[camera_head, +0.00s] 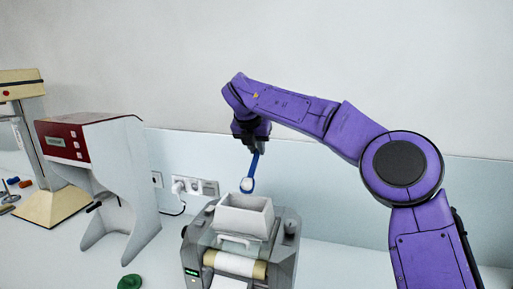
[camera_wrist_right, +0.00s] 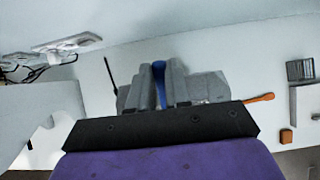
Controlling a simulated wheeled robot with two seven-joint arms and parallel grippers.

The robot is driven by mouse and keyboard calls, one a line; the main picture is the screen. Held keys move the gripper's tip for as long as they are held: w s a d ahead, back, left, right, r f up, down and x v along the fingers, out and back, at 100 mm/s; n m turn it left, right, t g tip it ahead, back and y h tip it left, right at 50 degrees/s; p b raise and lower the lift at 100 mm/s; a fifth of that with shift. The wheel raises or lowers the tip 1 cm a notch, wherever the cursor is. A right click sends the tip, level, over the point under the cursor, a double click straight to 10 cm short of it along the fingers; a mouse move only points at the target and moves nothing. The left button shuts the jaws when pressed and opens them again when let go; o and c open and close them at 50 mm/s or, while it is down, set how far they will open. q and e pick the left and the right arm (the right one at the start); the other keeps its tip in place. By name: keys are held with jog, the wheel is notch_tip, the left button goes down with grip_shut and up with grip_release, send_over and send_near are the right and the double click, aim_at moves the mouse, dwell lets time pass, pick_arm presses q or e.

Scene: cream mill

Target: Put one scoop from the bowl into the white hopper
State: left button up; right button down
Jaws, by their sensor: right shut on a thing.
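My right gripper (camera_head: 254,140) is shut on the handle of a blue scoop (camera_head: 253,168), above the back of the machine. The scoop hangs steeply down, and its head shows white inside; I cannot tell whether that is cream. The white hopper (camera_head: 244,219) is an open box on top of the grey machine, just below the scoop head. In the right wrist view, the blue handle (camera_wrist_right: 160,84) sits between the grey fingers (camera_wrist_right: 163,92). The bowl is not clearly in view. My left gripper is not in view.
The grey machine (camera_head: 282,262) has a roller at its front. A red and white device (camera_head: 128,163) and a cream-coloured stand (camera_head: 54,205) are at the left. A green round item (camera_head: 130,282) lies in front. Wall sockets (camera_head: 195,186) are behind. Counter at right is clear.

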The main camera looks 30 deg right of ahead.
notch_tip(320, 180, up, 3)
jog(key=shift+f+p, duration=0.1)
jog(key=shift+p, duration=0.75)
jog(key=shift+r, duration=1)
